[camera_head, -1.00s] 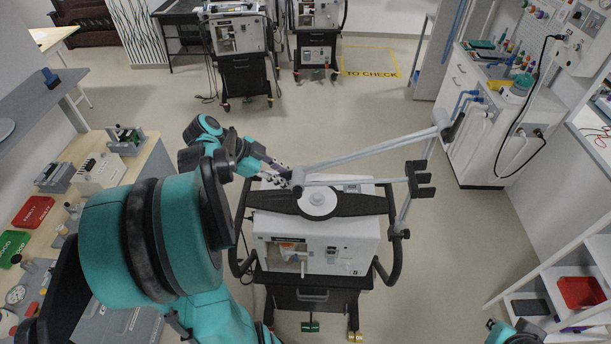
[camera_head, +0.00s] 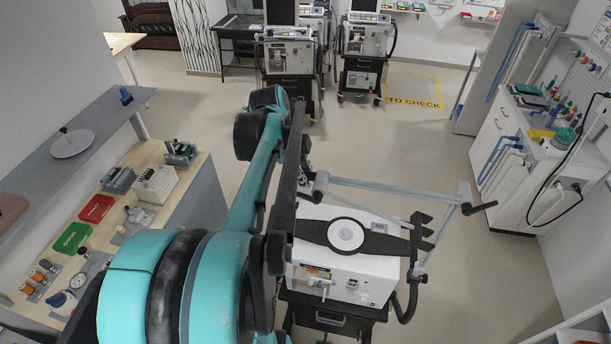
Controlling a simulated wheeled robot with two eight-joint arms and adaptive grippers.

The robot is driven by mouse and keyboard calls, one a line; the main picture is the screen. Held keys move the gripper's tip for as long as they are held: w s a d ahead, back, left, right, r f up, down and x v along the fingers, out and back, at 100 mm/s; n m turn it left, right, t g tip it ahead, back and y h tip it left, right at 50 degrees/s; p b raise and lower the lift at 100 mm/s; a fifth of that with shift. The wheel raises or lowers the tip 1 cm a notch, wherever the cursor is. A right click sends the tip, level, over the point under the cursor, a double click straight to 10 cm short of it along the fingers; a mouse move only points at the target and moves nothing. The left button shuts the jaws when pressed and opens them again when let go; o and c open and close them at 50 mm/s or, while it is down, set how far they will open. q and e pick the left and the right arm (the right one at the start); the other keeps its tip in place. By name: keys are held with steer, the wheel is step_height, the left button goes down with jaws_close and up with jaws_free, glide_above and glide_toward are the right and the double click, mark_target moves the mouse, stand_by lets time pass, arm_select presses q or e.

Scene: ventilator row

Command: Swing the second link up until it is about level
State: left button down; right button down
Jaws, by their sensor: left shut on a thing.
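A grey jointed support arm is mounted at the right side of the nearest white ventilator (camera_head: 330,268). A first link (camera_head: 441,234) rises from the side clamp to a joint with a dark knob (camera_head: 484,208). A long link, apparently the second link (camera_head: 390,187), runs left from there to an end joint (camera_head: 320,186). It looks close to flat in the picture, but its true tilt is hard to judge from above. My left gripper (camera_head: 306,174) is shut at this left end, its fingers mostly hidden behind my own arm. My right gripper is out of view.
A bench with a red bin (camera_head: 97,208), a green bin (camera_head: 72,238) and small devices stands at left. More ventilators (camera_head: 288,50) stand behind. A white cabinet (camera_head: 505,150) is at right. Floor between the ventilator and the cabinet is clear.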

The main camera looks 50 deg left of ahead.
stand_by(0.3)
arm_select(q)
steer(key=c, duration=1.3)
jaws_free()
steer(key=shift+w, duration=0.1)
steer(key=shift+c, duration=0.2)
steer(key=shift+r, duration=0.1)
steer(key=v, duration=1.2)
